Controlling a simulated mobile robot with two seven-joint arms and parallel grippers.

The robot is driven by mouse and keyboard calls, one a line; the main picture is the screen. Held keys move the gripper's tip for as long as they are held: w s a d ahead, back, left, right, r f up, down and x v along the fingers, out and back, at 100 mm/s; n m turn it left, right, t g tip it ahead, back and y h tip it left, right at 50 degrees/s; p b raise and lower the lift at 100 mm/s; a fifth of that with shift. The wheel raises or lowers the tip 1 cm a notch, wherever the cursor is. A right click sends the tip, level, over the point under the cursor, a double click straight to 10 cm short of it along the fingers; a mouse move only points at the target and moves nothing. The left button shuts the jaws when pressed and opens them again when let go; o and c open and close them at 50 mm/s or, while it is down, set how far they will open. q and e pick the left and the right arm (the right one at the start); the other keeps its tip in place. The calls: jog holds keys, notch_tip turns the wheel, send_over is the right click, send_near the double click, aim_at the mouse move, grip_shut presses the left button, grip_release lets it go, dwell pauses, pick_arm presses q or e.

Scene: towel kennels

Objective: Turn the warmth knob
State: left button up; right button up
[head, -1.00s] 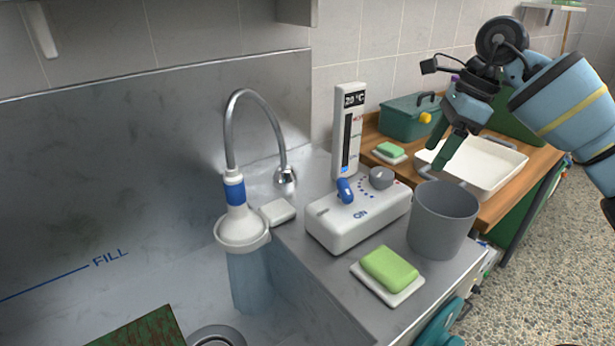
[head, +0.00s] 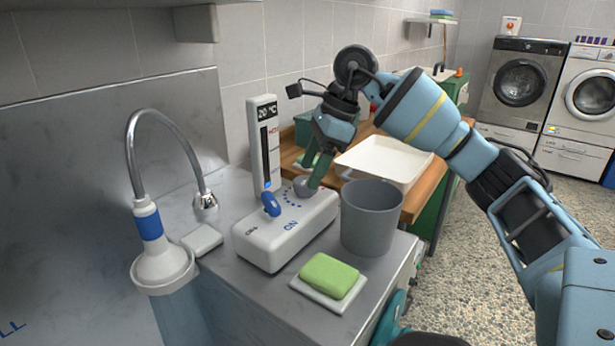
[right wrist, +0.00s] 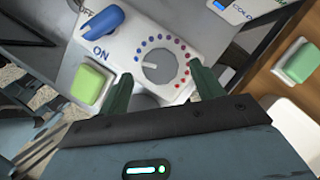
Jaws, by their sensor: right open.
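The warmth knob (head: 304,187) is a grey round dial on a white control box (head: 262,254), with blue to red dots around it. In the right wrist view the knob (right wrist: 159,67) lies ahead of and between the two green fingertips of my right gripper (right wrist: 164,85). That gripper is open; whether the fingers touch the knob I cannot tell. In the head view my right gripper (head: 318,168) points down at the knob and partly covers it. A blue switch (head: 271,204) sits left of the knob, by the ON mark. My left gripper is not in view.
A grey bucket (head: 368,222) stands close right of the box. A green soap bar (head: 328,275) on a white dish lies in front. A curved tap with a shower head (head: 163,262) is at the left. A white tray (head: 384,158) sits behind on wood.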

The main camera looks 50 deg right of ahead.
jog(key=shift+x, duration=1.1)
jog(key=c, duration=1)
